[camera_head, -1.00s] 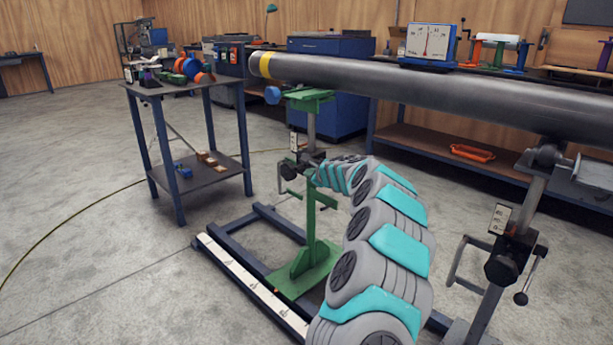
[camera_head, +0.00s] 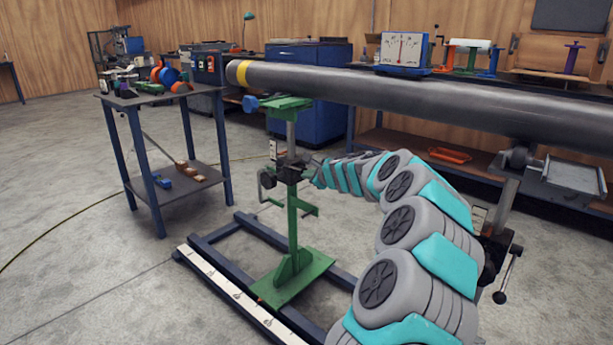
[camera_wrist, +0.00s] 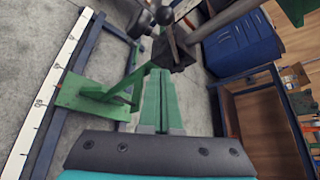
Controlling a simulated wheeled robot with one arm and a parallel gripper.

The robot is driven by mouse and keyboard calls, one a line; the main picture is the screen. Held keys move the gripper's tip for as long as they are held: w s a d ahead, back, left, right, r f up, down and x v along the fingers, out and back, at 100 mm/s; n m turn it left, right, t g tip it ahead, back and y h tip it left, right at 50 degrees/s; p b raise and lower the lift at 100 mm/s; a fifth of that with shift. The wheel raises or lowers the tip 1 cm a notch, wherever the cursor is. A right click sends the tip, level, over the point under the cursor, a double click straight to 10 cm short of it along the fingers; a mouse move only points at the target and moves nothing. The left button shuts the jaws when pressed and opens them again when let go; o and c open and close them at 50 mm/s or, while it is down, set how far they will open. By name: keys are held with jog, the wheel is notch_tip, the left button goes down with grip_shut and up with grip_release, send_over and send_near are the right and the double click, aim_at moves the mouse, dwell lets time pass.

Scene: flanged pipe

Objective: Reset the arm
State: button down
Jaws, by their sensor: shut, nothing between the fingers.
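My arm runs from the bottom right of the head view toward the green pipe stand (camera_head: 293,225). My gripper (camera_head: 314,172) is small there, just right of the stand's dark clamp (camera_head: 285,172), and partly blends with it. I cannot tell from this view whether they touch. In the wrist view my gripper (camera_wrist: 160,78) shows two long green fingers lying together, with nothing seen between them. A dark clamp block with a ball-ended handle (camera_wrist: 172,50) appears just beyond the fingertips. The grey pipe (camera_head: 400,92) with a yellow band rests above on the stands.
A small dark table (camera_head: 160,97) with tools stands at the left. A second stand with a crank (camera_head: 497,250) is at the right, partly behind my arm. A blue floor frame with a white scale (camera_head: 230,292) lies below. Open floor (camera_head: 70,280) is at the left.

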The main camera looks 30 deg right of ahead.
jog(key=s+a+r+n+g+y, duration=0.1)
jog(key=s+a+n+y, duration=0.15)
jog(key=a, duration=0.55)
jog(key=s+a+r+n+g+y, duration=0.1)
jog(key=s+a+r+n, duration=0.1)
jog(key=a+n, duration=0.35)
jog(key=s+a+r+n+g+y, duration=0.1)
jog(key=s+a+n+y, duration=0.1)
jog(key=a, duration=0.7)
jog(key=s+a+f+n+g, duration=0.2)
jog(key=s+a+n+g, duration=0.35)
jog(key=s+a, duration=0.7)
jog(key=s+a+f+n+g, duration=0.1)
jog(key=s+f+n, duration=0.15)
jog(key=s, duration=0.55)
jog(key=s+a+f+n+g, duration=0.15)
jog(key=s+n, duration=0.25)
jog(key=s, duration=0.4)
jog(key=s+d+f+n+g+h, duration=0.2)
jog(key=s+d+f, duration=0.1)
jog(key=s, duration=0.8)
jog(key=s+d+f+n+g+h, duration=0.2)
jog(key=s+d+f+n+h, duration=0.1)
jog(key=s, duration=0.8)
jog(key=shift+d+f, duration=0.3)
jog(key=shift+d, duration=0.4)
jog(key=shift+h, duration=0.25)
